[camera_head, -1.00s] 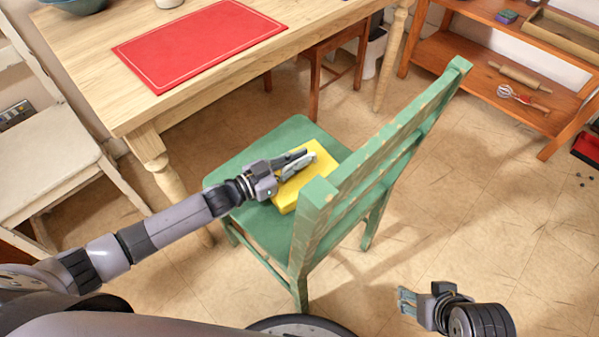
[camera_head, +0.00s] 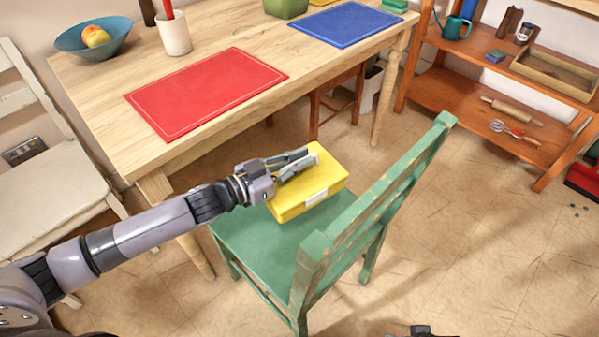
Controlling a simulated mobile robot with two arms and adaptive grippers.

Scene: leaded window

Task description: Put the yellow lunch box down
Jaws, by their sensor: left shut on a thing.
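The yellow lunch box (camera_head: 325,180) is a flat box with a pale handle or latch on its near side. My left gripper (camera_head: 304,163) is shut on it, with its fingers across the top. The box appears to be held above the seat of the green chair (camera_head: 262,240), in front of the chair's slatted back. The gap beneath it is hard to judge. Of my right gripper, only a small dark piece (camera_head: 412,332) shows at the bottom edge, and its fingers cannot be made out.
The wooden table (camera_head: 100,92) holds a red mat (camera_head: 207,92), a blue mat (camera_head: 347,25), a white cup (camera_head: 173,35) and a blue bowl (camera_head: 75,40). A white chair (camera_head: 50,200) stands at left, an orange shelf (camera_head: 450,95) at right.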

